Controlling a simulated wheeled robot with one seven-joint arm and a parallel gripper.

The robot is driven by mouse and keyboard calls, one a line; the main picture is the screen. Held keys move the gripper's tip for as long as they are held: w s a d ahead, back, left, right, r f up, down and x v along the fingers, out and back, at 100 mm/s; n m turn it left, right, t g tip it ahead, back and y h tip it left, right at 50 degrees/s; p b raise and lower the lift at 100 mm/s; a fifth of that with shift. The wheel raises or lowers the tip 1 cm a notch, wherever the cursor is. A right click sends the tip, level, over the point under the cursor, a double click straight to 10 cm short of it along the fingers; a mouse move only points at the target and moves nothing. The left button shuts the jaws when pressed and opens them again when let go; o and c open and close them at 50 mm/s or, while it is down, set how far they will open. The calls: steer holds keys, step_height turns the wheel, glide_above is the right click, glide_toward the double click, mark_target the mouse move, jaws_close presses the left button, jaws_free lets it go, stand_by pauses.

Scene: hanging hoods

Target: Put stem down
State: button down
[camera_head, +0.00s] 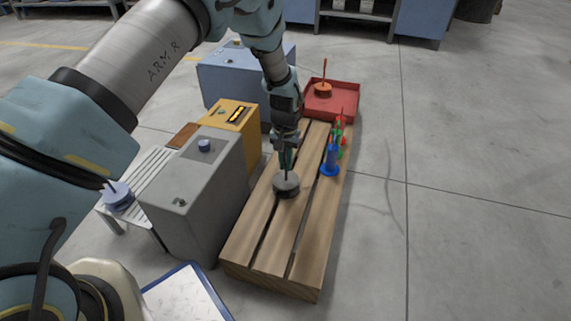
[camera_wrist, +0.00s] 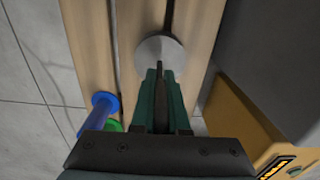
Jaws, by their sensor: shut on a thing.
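A grey round disc with a thin upright stem (camera_head: 286,185) is at the middle of the slatted wooden pallet (camera_head: 245,248). My gripper (camera_head: 287,162) points down from above and is shut on the stem. In the wrist view the grey disc (camera_wrist: 160,50) shows just beyond the fingertips (camera_wrist: 160,78), over the planks. The fingers hide part of the stem. The disc is at or very close to the wood; I cannot tell whether it touches.
Blue (camera_head: 330,160), green and red stemmed pieces stand along the pallet's right side. A red tray (camera_head: 347,105) holds an orange stemmed disc (camera_head: 323,89). Grey (camera_head: 190,190), yellow (camera_head: 238,118) and blue (camera_head: 225,80) boxes stand at left. The front planks are clear.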

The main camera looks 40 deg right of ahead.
steer(key=c, duration=0.9)
jaws_free()
steer(key=shift+f, duration=0.1)
step_height(320, 180, up, 12)
steer(key=p, duration=0.3)
steer(key=shift+r+p, duration=0.2)
steer(key=shift+p, duration=0.2)
